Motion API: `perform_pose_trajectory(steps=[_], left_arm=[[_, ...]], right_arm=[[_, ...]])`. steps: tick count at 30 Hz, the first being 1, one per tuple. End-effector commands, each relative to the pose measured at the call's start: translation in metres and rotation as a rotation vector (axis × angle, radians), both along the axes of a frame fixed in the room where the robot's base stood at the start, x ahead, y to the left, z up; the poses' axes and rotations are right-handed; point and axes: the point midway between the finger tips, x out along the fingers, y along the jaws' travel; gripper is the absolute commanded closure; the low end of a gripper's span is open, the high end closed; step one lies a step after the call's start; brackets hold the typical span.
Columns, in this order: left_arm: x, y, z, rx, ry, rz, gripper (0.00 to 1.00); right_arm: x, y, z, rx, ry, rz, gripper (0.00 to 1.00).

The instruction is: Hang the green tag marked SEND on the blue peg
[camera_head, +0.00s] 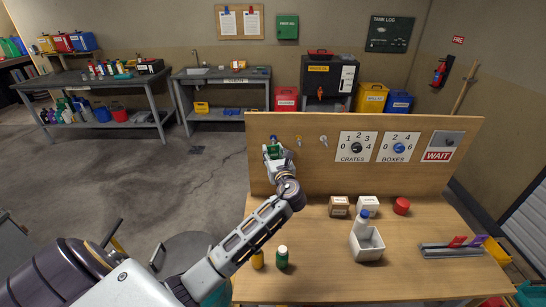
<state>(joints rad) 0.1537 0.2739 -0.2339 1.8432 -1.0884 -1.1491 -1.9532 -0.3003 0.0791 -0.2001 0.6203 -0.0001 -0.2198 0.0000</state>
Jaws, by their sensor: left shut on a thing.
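My left gripper (272,149) is raised in front of the upright wooden board (385,185), near its upper left part. It is shut on a small green tag (274,153), which shows between the fingers. The word on the tag is too small to read. A yellowish peg (299,139) and a pale grey peg (323,141) stick out of the board to the right of the gripper. I cannot tell whether the tag touches a peg. My right gripper is not in view.
The bench (330,285) holds two small boxes, a red round lid (401,206), a white tray (367,246) with a bottle, a green-and-white bottle (282,257) and a grey rack (450,250) with red and purple tags. Two dials and a red WAIT sign (439,156) are on the board.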

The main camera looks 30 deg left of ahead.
Motion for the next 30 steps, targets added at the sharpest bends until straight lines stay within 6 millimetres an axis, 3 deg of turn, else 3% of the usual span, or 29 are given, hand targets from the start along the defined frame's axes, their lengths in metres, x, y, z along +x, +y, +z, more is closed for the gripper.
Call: perform_pose_trajectory(steps=[15, 30], left_arm=[[0.014, 0.009, -0.002, 0.000, 0.000, 0.001, 0.78], [0.024, 0.015, -0.002, 0.000, 0.000, 0.000, 0.78]], right_arm=[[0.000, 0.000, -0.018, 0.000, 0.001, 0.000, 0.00], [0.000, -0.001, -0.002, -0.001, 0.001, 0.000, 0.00]])
